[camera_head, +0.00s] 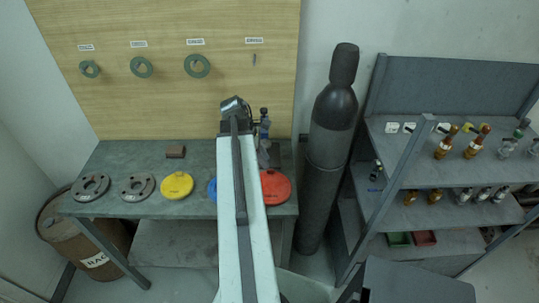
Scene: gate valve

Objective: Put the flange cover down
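Coloured round discs that look like flange covers lie flat on the grey workbench (110,160). A yellow disc (176,185) is left of my arm. A blue disc (212,189) is mostly hidden behind my arm. A red disc (275,187) is just right of it. My arm reaches up the middle of the picture. My gripper (233,104) is at its far end, in front of the wooden panel and above the discs in the picture. It is small and dark; I cannot tell whether it is open or holds anything.
Two grey metal flanges (91,188) (137,187) and a brown block (175,152) are on the bench. A dark fitting (264,130) stands close right of my gripper. A tall gas cylinder (325,150) and a shelf of bottles (445,178) are to the right.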

